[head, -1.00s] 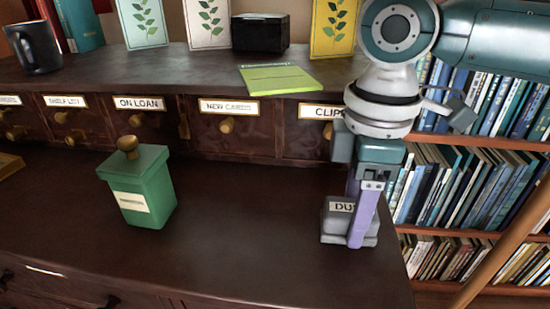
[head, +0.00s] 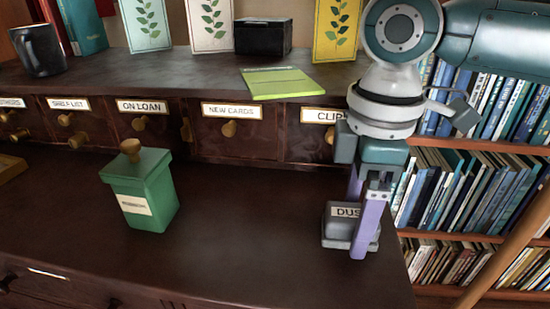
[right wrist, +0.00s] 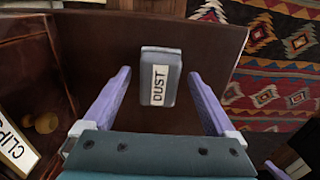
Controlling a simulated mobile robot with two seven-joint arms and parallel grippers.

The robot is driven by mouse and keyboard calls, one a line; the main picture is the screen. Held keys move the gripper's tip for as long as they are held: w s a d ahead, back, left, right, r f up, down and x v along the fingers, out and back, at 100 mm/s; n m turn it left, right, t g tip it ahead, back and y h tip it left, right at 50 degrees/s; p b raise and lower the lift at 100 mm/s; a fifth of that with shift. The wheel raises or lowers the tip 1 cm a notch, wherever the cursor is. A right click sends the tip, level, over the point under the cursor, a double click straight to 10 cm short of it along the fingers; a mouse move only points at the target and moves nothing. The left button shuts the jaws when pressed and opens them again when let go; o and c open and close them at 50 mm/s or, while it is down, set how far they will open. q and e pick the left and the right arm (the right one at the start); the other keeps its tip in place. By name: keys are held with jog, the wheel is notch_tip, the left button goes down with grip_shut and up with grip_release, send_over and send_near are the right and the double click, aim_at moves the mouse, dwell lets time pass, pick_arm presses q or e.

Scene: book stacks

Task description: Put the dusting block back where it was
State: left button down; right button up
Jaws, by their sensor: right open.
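The dusting block is a grey block with a white label reading DUST (head: 337,228). It rests on the dark desk top near its right end. My right gripper (head: 362,245) is open around or just above the block, its purple fingers pointing down. In the right wrist view the block (right wrist: 160,78) lies between and beyond the two spread fingers (right wrist: 160,85), with gaps on both sides and no contact visible. In the head view the fingers partly cover the block. My left gripper is not in view.
A green lidded box (head: 142,190) with a knob stands on the desk at left. Labelled drawers (head: 232,130) line the back, under a shelf holding a mug (head: 38,50), a black box (head: 263,36), and a yellow-green pad (head: 282,81). The desk middle is clear. Bookshelves (head: 450,190) stand at right.

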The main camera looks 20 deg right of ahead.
aim_at(357, 213)
notch_tip(357, 213, up, 11)
jog(key=p, duration=0.4)
jog(key=s+a+f+m+t+y, duration=0.25)
jog(key=s+a+f, duration=0.45)
jog(key=a, duration=0.4)
jog(key=s+d+f+m+t+h, duration=0.1)
jog(key=s+d+m+h, duration=0.1)
jog(key=s+d+m, duration=0.5)
jog(key=shift+s+d+f, duration=0.3)
jog(key=shift+s+f, duration=0.1)
jog(key=shift+s, duration=0.5)
